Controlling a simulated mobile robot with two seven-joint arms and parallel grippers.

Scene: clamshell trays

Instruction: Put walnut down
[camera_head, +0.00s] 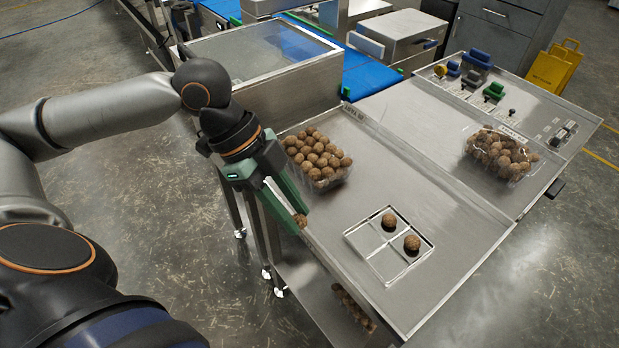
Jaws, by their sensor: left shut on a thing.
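My left gripper (292,215) is shut on a walnut (300,221), held between its fingertips near the left edge of the steel table (440,170). A clear tray with compartments (350,237) lies to the right of the gripper, apart from it. One walnut (389,222) sits in its far compartment and another walnut (411,243) in its right compartment. The other two compartments look empty. A clear container full of walnuts (318,155) stands just behind and right of the gripper. My right gripper is not in view.
A second clear container of walnuts (500,153) stands at the right on the adjoining panel. Coloured controls (478,70) sit behind it. A steel machine (265,65) with a blue belt (365,75) stands at the back. The table between the containers is clear.

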